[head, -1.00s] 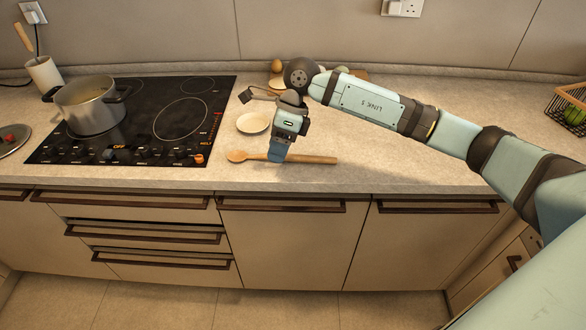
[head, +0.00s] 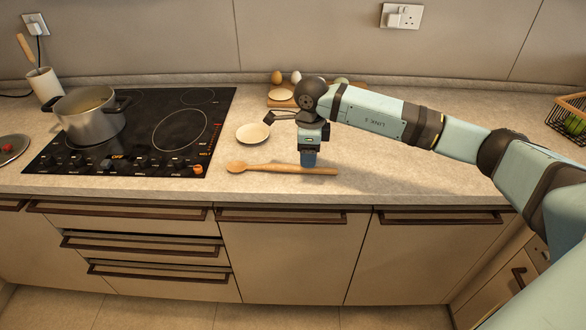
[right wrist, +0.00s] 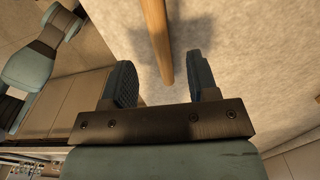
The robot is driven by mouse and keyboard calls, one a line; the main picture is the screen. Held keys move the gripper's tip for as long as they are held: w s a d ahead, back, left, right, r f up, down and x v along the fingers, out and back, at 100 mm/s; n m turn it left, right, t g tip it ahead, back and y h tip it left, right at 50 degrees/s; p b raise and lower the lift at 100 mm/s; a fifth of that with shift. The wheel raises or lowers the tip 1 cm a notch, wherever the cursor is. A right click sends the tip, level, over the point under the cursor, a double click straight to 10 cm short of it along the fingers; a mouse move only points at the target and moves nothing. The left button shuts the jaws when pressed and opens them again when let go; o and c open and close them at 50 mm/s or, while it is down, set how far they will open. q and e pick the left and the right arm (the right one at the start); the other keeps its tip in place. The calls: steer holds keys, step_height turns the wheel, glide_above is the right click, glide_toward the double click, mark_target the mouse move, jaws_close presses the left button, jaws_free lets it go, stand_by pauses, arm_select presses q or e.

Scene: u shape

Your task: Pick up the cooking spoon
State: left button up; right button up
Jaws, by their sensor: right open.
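My right gripper (head: 309,164) points down at the handle's right part. In the right wrist view the right gripper (right wrist: 159,62) is open, with the end of the spoon handle (right wrist: 156,35) showing between its two fingers. The fingers appear apart from the handle; the exact height above it is hard to tell. My left gripper is not in view.
A pale saucer (head: 253,133) lies behind the spoon. A metal pot (head: 90,118) stands on the black hob (head: 150,150) at left. A wooden board (head: 279,102) with eggs is at the back. A wire basket (head: 570,122) stands far right. The counter right of the spoon is clear.

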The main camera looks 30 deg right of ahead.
step_height(320, 180, down, 5)
steer(key=shift+w+r, duration=0.1)
jaws_close()
stand_by(0.3)
